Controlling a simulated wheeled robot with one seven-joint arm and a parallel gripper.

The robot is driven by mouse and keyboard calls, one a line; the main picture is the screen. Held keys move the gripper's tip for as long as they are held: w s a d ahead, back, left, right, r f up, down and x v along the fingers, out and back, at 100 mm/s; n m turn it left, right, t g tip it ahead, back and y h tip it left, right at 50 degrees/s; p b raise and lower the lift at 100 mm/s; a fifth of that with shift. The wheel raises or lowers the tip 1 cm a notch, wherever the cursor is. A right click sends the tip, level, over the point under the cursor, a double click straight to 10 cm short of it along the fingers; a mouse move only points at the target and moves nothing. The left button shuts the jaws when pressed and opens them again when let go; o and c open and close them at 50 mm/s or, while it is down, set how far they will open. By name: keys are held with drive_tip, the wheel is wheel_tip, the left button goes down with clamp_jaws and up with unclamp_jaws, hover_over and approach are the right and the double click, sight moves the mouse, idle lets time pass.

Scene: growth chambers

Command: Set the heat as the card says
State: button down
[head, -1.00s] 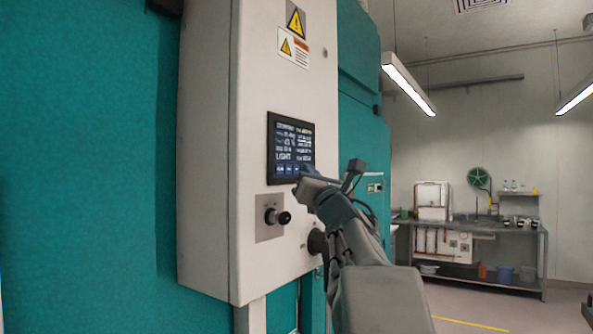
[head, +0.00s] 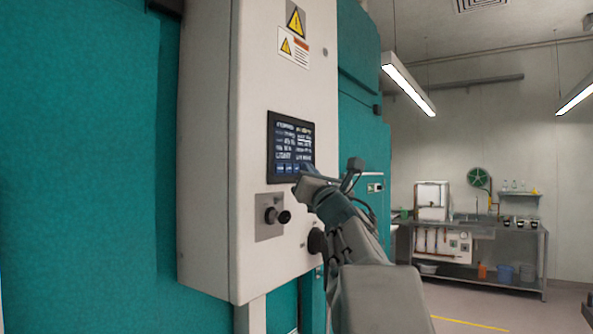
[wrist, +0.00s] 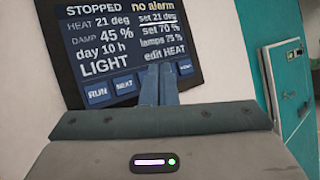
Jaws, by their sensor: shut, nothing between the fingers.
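The control screen (head: 291,147) is set in the white cabinet front and also fills the top of the wrist view (wrist: 115,45). It reads STOPPED, no alarm, HEAT 21 deg with set 21 deg underlined, DAMP 45 % with set 70 %, day 10 h, lamps about 75 %, LIGHT and edit HEAT. Along its bottom are buttons RUN (wrist: 98,91), NEXT (wrist: 124,85) and DOWN (wrist: 185,67). My gripper (wrist: 158,72) is shut and empty. Its fingertips are at the button row between NEXT and DOWN, hiding that part; I cannot tell whether they touch. No card is visible.
A black knob (head: 276,215) sticks out of the white cabinet (head: 208,150) below the screen. Teal chamber walls (head: 85,160) flank the cabinet. A steel bench (head: 500,230) stands far right, with open floor before it.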

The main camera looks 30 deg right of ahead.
drive_tip(key=shift+w+a+b, duration=0.15)
drive_tip(key=shift+w+b, duration=0.15)
drive_tip(key=shift+w, duration=0.05)
drive_tip(key=shift+w+a+b, duration=0.1)
drive_tip(key=shift+w+b, duration=0.2)
drive_tip(key=shift+b, duration=0.05)
idle(0.6)
drive_tip(key=shift+s, duration=0.15)
drive_tip(key=shift+s+d, duration=0.3)
drive_tip(key=shift+s, duration=0.25)
drive_tip(key=s, duration=0.1)
drive_tip(key=s+d, duration=0.1)
drive_tip(key=s, duration=0.1)
drive_tip(key=s+d, duration=0.1)
drive_tip(key=shift+s+b, duration=0.3)
drive_tip(key=shift+b, duration=0.1)
idle(0.6)
